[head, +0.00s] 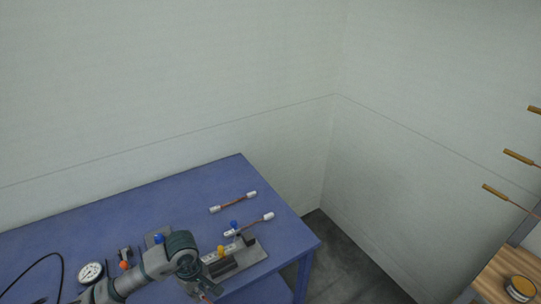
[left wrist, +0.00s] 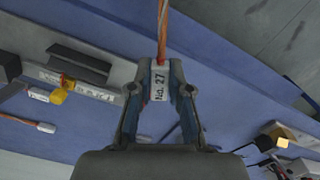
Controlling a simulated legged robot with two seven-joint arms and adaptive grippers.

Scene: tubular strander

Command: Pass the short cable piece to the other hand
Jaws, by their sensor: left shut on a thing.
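My left gripper (head: 206,291) is low in the head view, by the front edge of the blue table. In the left wrist view, my left gripper (left wrist: 160,88) is shut on the short cable piece (left wrist: 162,30), a copper-coloured strand with a white end sleeve marked "No. 27". The fingers clasp the sleeve and the strand runs up out of the picture. My right gripper cannot be made out in either view.
The blue table (head: 140,205) carries a cable piece with white ends (head: 233,202), another cable piece (head: 262,218), a metal fixture (head: 253,259) with a yellow knob, and a round gauge (head: 90,272). A wooden table (head: 497,275) with a tin stands at right.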

